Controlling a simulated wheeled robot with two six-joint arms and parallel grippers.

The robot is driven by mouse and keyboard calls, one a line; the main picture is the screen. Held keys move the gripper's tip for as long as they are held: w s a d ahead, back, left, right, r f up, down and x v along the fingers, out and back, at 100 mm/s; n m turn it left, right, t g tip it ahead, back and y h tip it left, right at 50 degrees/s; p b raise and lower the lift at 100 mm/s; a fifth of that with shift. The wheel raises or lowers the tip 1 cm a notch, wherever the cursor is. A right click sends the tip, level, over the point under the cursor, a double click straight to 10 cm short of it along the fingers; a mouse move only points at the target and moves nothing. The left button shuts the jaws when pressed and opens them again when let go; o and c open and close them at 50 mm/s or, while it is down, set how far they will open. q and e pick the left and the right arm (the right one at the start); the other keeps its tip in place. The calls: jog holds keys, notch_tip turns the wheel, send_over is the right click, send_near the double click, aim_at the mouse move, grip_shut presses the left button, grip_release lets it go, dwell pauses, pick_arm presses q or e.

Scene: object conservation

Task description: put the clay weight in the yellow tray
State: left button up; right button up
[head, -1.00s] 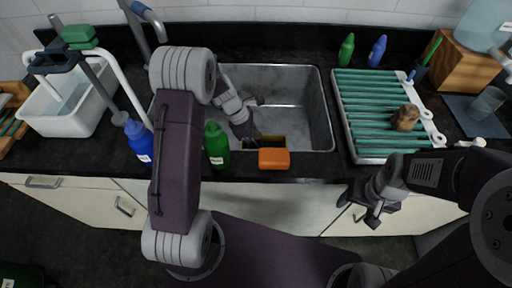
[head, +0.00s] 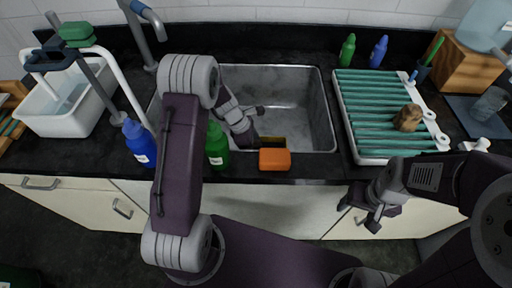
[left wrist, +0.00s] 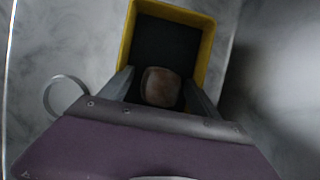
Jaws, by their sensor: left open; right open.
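The yellow tray (left wrist: 207,52) lies in the sink below my left gripper. In the head view only part of its yellow edge (head: 272,141) shows, behind an orange block. A rounded brown lump, apparently the clay weight (left wrist: 161,87), shows between my left fingers over the tray's near end. I cannot tell whether it rests on the tray floor. My left gripper (left wrist: 160,76) is open, with a finger on each side of the lump. In the head view it is in the sink (head: 254,124), partly hidden by my arm. My right gripper (head: 360,209) is open and empty before the counter.
An orange block (head: 274,159) sits on the sink's front edge, next to a green bottle (head: 217,146). A blue bottle (head: 139,143) stands left of the sink (head: 318,110). A drying rack (head: 372,115) with a brown lump (head: 407,117) stands on the right.

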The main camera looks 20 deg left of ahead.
pick_arm(q)
jog(key=shift+a+r, duration=0.1)
jog(key=shift+r, duration=0.35)
jog(key=p+v, duration=0.3)
jog(key=v, duration=0.8)
jog(key=shift+a, duration=0.2)
jog(key=shift+r, duration=0.15)
